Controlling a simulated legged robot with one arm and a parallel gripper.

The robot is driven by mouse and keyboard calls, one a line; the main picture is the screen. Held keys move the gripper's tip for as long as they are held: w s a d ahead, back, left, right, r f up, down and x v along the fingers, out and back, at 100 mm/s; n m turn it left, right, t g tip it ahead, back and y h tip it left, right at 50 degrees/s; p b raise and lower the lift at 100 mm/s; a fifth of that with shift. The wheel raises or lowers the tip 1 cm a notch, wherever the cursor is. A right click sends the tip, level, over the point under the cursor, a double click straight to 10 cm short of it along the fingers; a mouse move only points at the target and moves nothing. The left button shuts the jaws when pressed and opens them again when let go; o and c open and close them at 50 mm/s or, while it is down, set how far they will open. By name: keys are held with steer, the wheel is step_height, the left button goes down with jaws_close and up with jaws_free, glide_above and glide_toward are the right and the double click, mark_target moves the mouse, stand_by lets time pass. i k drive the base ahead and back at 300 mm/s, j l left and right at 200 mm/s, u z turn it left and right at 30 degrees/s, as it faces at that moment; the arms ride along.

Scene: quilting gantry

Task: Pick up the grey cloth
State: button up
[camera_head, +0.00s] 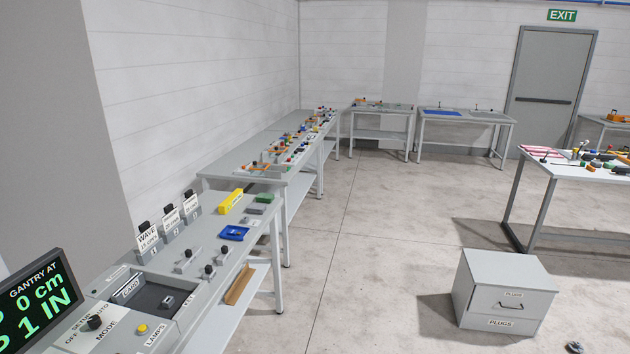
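I cannot single out the grey cloth for certain. A flat grey patch (489,116) lies on the far table beside a flat blue patch (443,112); it is too small to tell whether it is cloth. A small grey block-like item (255,209) lies on the near left bench, next to a green one (265,198) and a yellow one (231,201). My gripper is not in view.
A grey drawer cabinet (503,290) stands on the floor. A cluttered table (548,169) stands at right. The middle floor is clear.

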mark_target(254, 207)
steer(key=i, duration=1.8)
steer(key=i+l+u, duration=0.1)
steer(key=i+u, duration=0.15)
steer(key=i, duration=0.25)
steer(key=i+l+u, duration=0.25)
steer(key=i, duration=0.25)
steer(key=i+l+u, duration=0.25)
steer(key=i, duration=0.25)
steer(key=i+l+u, duration=0.25)
steer(key=i, duration=0.2)
